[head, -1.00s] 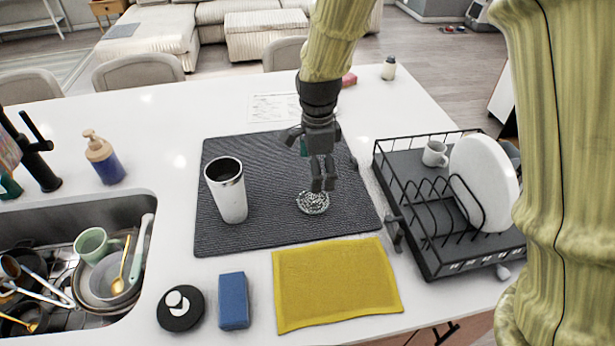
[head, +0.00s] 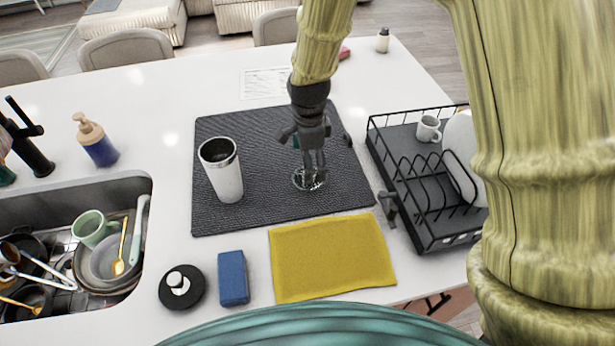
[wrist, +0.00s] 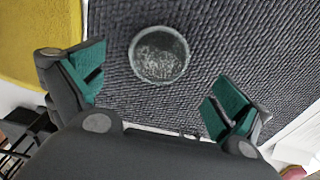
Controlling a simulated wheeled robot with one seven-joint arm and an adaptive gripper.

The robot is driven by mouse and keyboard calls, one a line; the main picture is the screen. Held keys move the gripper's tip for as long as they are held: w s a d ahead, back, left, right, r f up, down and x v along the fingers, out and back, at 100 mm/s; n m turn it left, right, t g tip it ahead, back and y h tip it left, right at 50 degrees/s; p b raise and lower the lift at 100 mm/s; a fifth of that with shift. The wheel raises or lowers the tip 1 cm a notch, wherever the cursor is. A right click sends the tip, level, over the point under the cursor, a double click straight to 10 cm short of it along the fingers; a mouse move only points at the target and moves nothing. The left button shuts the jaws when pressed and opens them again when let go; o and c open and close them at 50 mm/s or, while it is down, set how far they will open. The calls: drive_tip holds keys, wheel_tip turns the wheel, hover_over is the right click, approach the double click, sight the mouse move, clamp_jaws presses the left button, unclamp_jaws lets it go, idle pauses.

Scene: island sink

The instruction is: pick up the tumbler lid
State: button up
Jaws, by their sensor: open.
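The tumbler lid, a clear round disc with a pale rim (head: 299,182), lies flat on the dark ribbed mat (head: 235,125). In the wrist view the lid (wrist: 160,55) is fully visible, ahead of the space between the fingers and nearer the left one. My gripper (head: 313,182) points down over the lid and partly hides it in the head view. Its green-padded fingers (wrist: 158,88) are spread and hold nothing. I cannot tell the exact height of the fingertips above the mat. The white tumbler (head: 224,175) stands upright and open-topped on the mat, left of the gripper.
A yellow cloth (head: 332,258), blue sponge (head: 233,278) and black knobbed disc (head: 182,288) lie in front of the mat. A black dish rack (head: 432,235) stands right. The sink (head: 100,190) with dishes is left, near a soap bottle (head: 96,140). Mat space separates tumbler and lid.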

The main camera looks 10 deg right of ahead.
drive_tip(key=shift+a+f+p, duration=0.1)
drive_tip(key=shift+f+p, duration=0.75)
drive_tip(key=shift+f, duration=1.35)
drive_tip(key=shift+s, duration=0.1)
drive_tip(key=c, duration=1.1)
drive_tip(key=shift+s, duration=0.15)
drive_tip(key=c, duration=0.7)
drive_tip(key=shift+c, duration=0.2)
drive_tip(key=shift+f, duration=0.1)
